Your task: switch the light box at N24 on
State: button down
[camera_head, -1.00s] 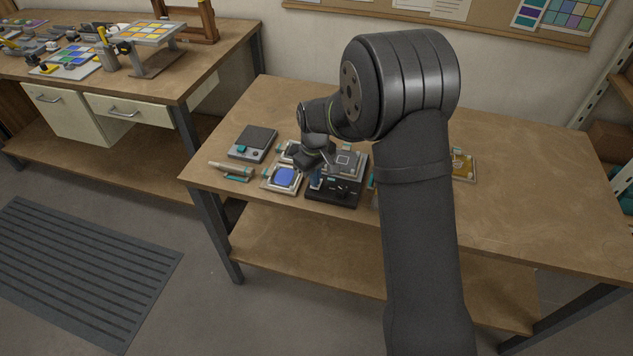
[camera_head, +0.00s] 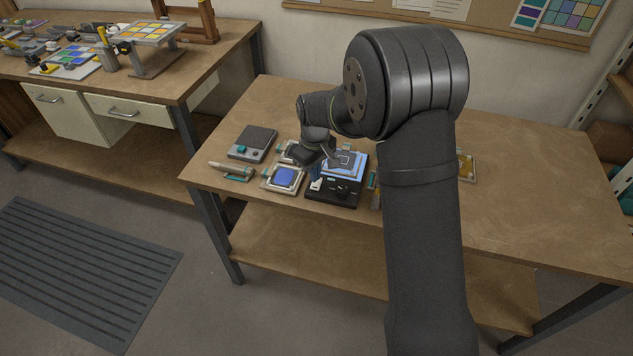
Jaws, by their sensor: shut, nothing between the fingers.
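The light box (camera_head: 347,196) is a black unit near the front edge of the right-hand table. Its raised top panel (camera_head: 357,161) glows pale blue-white around a darker square piece lying on it. Knobs or controls show on the black front part, with a small white part (camera_head: 316,186) at its left end. My gripper (camera_head: 314,171) points down at the left side of the light box, just above that white part. Its fingertips are small and dark, and I cannot tell whether they touch the box. Nothing shows held in it. The label N24 is not readable.
A framed blue glass piece (camera_head: 284,178) lies left of the box, with a grey scale-like device (camera_head: 253,143) behind and a pen-like tool (camera_head: 230,169) at far left. A yellow framed piece (camera_head: 466,165) lies right, partly behind my arm. The table's right side is clear.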

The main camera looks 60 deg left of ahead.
aim_at(315, 186)
jog(key=shift+r, duration=2.15)
notch_tip(315, 186, down, 7)
jog(key=shift+f, duration=0.1)
jog(key=shift+r, duration=0.2)
jog(key=s+r+n+t, duration=0.3)
jog(key=s+r+n, duration=0.1)
jog(key=r, duration=0.8)
jog(key=shift+a+r+n, duration=0.35)
jog(key=shift+n, duration=0.55)
